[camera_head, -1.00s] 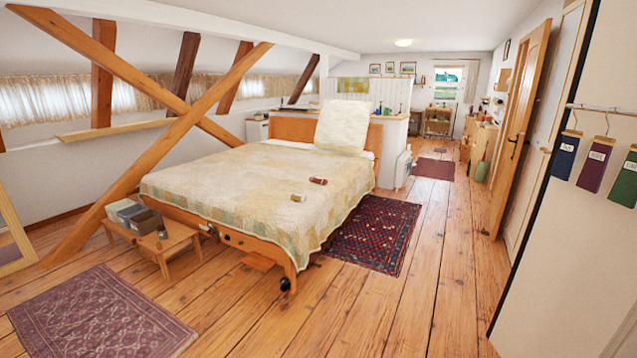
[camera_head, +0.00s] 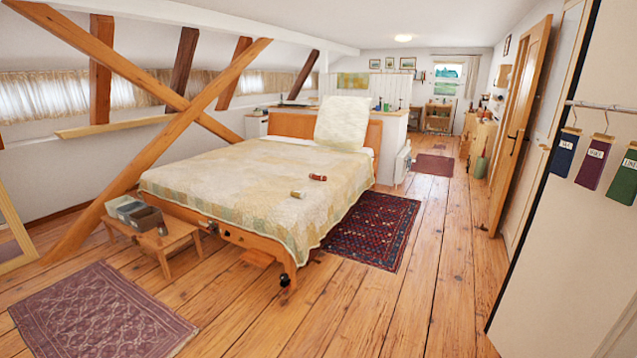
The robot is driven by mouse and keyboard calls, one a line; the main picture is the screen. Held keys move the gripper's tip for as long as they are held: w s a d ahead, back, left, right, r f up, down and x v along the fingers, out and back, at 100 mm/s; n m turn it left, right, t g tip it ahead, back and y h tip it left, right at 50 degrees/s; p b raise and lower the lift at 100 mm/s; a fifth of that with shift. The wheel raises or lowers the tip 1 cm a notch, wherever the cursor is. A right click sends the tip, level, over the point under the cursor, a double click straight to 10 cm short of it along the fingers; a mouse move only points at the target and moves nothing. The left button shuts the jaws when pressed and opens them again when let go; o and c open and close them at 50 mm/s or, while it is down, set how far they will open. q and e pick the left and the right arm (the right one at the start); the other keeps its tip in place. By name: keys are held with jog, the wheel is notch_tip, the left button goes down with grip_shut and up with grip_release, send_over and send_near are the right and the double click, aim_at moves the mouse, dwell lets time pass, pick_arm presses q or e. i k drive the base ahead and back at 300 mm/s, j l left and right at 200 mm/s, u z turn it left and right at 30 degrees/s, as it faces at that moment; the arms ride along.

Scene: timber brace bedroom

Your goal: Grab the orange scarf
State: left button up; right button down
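I see no scarf that is clearly orange. At the right edge, several coloured cloth-like pieces with white labels hang from a metal rail (camera_head: 600,106): a blue one (camera_head: 564,156), a purple one (camera_head: 593,166) and a dark green one (camera_head: 624,181). The green one is close to the right edge of the picture, and what hangs beyond it is out of view. On the bed lie a small red-brown roll (camera_head: 318,177) and a small tan roll (camera_head: 298,195); I cannot tell what they are. Neither of my grippers is in view.
A bed (camera_head: 240,190) with a pale quilt stands in the middle. A low wooden bench (camera_head: 175,241) with boxes is at its foot. Crossed timber braces (camera_head: 135,165) rise at the left. Rugs lie at front left (camera_head: 100,318) and beside the bed (camera_head: 375,232).

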aim_at(317, 177)
jog(key=i+l+z, duration=0.15)
jog(key=i+z, duration=0.25)
jog(key=i, duration=0.3)
jog(key=i+z, duration=0.4)
jog(key=i, duration=0.3)
jog(key=i+j+z, duration=0.1)
jog(key=i, duration=0.7)
jog(key=i+l+u, duration=0.1)
jog(key=i, duration=2.35)
jog(key=i+u, duration=0.4)
jog(key=i, duration=0.4)
jog(key=i+l+u, duration=0.1)
jog(key=i+u, duration=0.35)
jog(key=i+l+u, duration=0.15)
jog(key=u, duration=0.3)
jog(key=i+l, duration=0.05)
jog(key=i, duration=0.05)
